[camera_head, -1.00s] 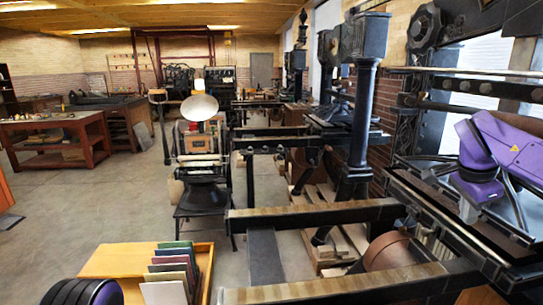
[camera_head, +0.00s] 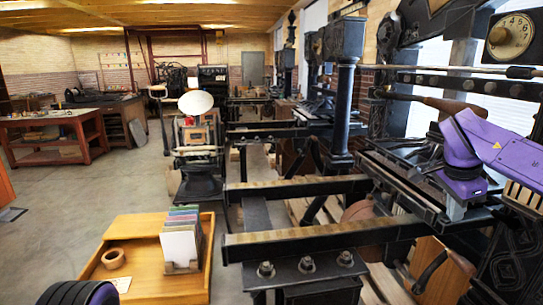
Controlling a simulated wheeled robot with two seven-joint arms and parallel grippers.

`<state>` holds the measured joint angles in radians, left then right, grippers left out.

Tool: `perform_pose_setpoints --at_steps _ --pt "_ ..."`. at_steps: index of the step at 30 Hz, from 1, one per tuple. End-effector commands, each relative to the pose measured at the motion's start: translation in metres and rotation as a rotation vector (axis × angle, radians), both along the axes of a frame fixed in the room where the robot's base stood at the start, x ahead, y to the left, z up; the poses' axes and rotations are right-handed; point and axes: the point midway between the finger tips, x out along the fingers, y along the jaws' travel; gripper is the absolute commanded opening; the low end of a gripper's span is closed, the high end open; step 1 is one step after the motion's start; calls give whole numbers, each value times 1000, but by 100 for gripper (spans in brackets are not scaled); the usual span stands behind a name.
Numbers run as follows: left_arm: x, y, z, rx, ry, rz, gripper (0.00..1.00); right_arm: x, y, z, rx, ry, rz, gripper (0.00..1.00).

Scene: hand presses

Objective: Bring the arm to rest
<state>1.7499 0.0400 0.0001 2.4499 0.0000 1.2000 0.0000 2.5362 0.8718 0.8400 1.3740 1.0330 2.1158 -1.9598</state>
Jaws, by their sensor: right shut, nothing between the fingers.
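My right arm (camera_head: 497,147), purple, comes in from the right edge. Its wrist is bent so that the right gripper (camera_head: 456,209) points down, in front of the black press at the right. The gripper is shut and I see nothing held in it. It overlaps the press rails in the picture; I cannot tell how far it is from them. At the lower left only a dark ribbed and purple piece of my left arm (camera_head: 84,293) shows. My left gripper is out of view.
A wooden tray (camera_head: 140,228) at the lower left holds upright cards (camera_head: 182,245) and a wooden ring (camera_head: 113,258). Black press beams (camera_head: 300,240) cross the middle. A dial (camera_head: 511,36) hangs upper right. Open floor (camera_head: 90,205) lies at the left.

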Motion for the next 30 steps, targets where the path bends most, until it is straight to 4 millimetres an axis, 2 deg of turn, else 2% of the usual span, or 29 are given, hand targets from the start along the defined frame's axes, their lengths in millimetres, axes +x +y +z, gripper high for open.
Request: perform_pose_setpoints --at_steps 7,14,17,20,23,25,28,30 --pt "0 0 0 0 0 0 79 7 -7 3 -9 -98 -155 0" --pt "0 0 0 0 0 0 79 21 -15 2 -102 -264 -292 0" --pt "0 0 0 0 0 0 79 33 -11 -4 -187 -370 -331 0" --pt "0 0 0 0 0 0 79 48 3 -26 -296 -482 -319 0" --pt "0 0 0 0 0 0 79 63 35 -78 -410 -597 -207 0" --pt "0 0 0 0 0 0 79 65 64 -128 -449 -649 -80 0" --pt "0 0 0 0 0 0 79 45 103 -208 -441 -652 124 0" --pt "0 0 0 0 0 0 79 19 125 -263 -408 -613 258 0"
